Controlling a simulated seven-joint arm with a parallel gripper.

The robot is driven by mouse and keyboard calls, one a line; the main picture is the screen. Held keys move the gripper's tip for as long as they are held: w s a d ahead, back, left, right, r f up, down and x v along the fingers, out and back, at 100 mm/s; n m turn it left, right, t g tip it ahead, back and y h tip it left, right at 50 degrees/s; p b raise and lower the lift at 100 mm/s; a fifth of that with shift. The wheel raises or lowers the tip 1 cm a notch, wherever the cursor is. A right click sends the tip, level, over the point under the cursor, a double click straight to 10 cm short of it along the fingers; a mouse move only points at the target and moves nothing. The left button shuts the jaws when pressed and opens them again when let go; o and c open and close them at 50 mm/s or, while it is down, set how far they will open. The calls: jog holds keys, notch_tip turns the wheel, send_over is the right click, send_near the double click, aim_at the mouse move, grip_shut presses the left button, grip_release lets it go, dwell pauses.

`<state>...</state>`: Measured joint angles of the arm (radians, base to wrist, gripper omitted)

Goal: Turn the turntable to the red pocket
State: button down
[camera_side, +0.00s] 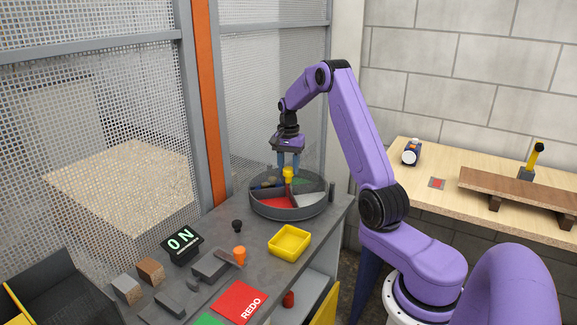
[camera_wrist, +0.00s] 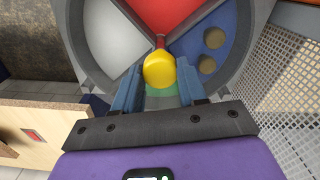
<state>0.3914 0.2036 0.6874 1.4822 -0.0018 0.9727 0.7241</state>
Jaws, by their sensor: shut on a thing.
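The turntable (camera_side: 290,212) is a round grey tray on the dark bench, split into red, white, green and blue pockets. In the side view the red pocket (camera_side: 271,203) faces the front left and the white pocket (camera_side: 311,200) the right. A yellow knob (camera_side: 288,174) stands at its middle. My gripper (camera_side: 288,162) points down over the middle, shut on the knob. In the wrist view the knob (camera_wrist: 159,70) sits between my blue fingers, with the red pocket (camera_wrist: 162,14) beyond it. Two brown round pieces (camera_wrist: 211,51) lie in the blue pocket (camera_wrist: 203,45). The green pocket is partly hidden by the gripper.
A yellow tray (camera_side: 289,243), a black knob (camera_side: 237,226), an orange knob (camera_side: 239,253) and an "ON" display (camera_side: 182,243) are in front of the turntable. A red "REDO" pad (camera_side: 240,302) lies nearer. A mesh fence (camera_side: 272,90) stands close behind. A wooden table (camera_side: 430,195) is at right.

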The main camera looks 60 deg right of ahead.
dwell(0.3)
jog(key=c, duration=0.6)
grip_release()
notch_tip(320, 180, up, 18)
jog(key=shift+f, duration=0.25)
